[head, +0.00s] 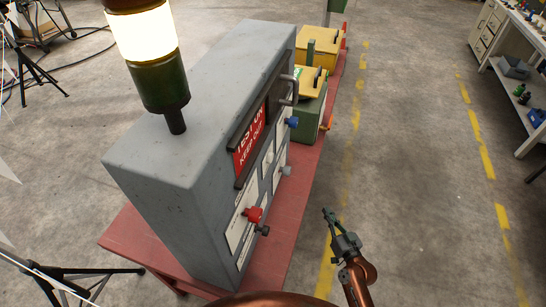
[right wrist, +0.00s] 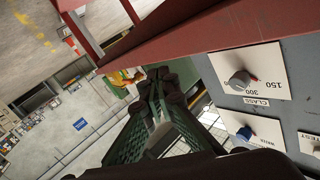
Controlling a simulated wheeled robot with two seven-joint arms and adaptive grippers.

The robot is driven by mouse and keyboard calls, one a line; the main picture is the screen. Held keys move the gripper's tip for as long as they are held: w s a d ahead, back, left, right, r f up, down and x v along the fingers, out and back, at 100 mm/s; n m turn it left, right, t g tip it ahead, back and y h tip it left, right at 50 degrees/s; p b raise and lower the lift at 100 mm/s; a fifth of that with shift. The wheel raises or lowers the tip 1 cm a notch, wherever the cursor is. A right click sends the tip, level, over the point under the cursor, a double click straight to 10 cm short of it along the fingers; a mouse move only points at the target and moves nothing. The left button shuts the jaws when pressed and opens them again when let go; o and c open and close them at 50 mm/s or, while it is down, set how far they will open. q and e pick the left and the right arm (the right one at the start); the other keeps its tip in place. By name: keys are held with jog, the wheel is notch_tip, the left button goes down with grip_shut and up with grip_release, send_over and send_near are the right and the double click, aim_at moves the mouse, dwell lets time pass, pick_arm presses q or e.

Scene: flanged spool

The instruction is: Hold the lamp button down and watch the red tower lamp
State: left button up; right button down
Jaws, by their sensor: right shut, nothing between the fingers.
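The tower lamp (head: 145,50) stands on the grey cabinet (head: 185,110) in the head view. A whitish-yellow segment is lit above a dark green one; a dark reddish-brown band is cut off at the top edge. The cabinet's front has a red knob (head: 253,214), a black knob (head: 263,230), a grey knob (head: 287,171) and a blue knob (head: 292,122). I cannot tell which control is the lamp button. My right gripper (head: 328,214) is shut and empty, apart from the panel, to its right. Its fingers (right wrist: 158,76) show in the wrist view. My left gripper is not in view.
The cabinet stands on a red bench (head: 297,205). A green box with a yellow lid (head: 309,78) is behind it, and a handle (head: 289,90) juts from its front. A workbench (head: 520,95) is at right. Open floor with yellow lines lies between.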

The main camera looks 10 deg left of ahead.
aim_at(270, 158)
jog(key=s+a+r+n+t+y, duration=0.1)
jog(key=s+a+r+y, duration=0.1)
jog(key=r, duration=0.9)
jog(key=s+a+r+n+y, duration=0.1)
jog(key=s+a+r+y, duration=0.1)
jog(key=r, duration=0.9)
jog(key=s+a+r+n+t+y, duration=0.1)
jog(key=a+r+y, duration=0.3)
jog(key=r, duration=0.8)
jog(key=shift+s+a+n+t+p, duration=0.3)
jog(key=shift+s+a+p, duration=0.15)
jog(key=shift+s, duration=0.45)
jog(key=shift+a+f, duration=0.1)
jog(key=shift+a, duration=0.05)
jog(key=w+a+p, duration=0.1)
jog(key=a+p, duration=0.1)
jog(key=a, duration=0.6)
jog(key=shift+w+a, duration=0.25)
jog(key=shift+w, duration=0.15)
jog(key=shift+w+a, duration=0.1)
jog(key=shift+a, duration=0.3)
jog(key=shift+w+a+p, duration=0.1)
jog(key=shift+a+p, duration=0.2)
jog(key=shift+a, duration=0.2)
dwell(0.6)
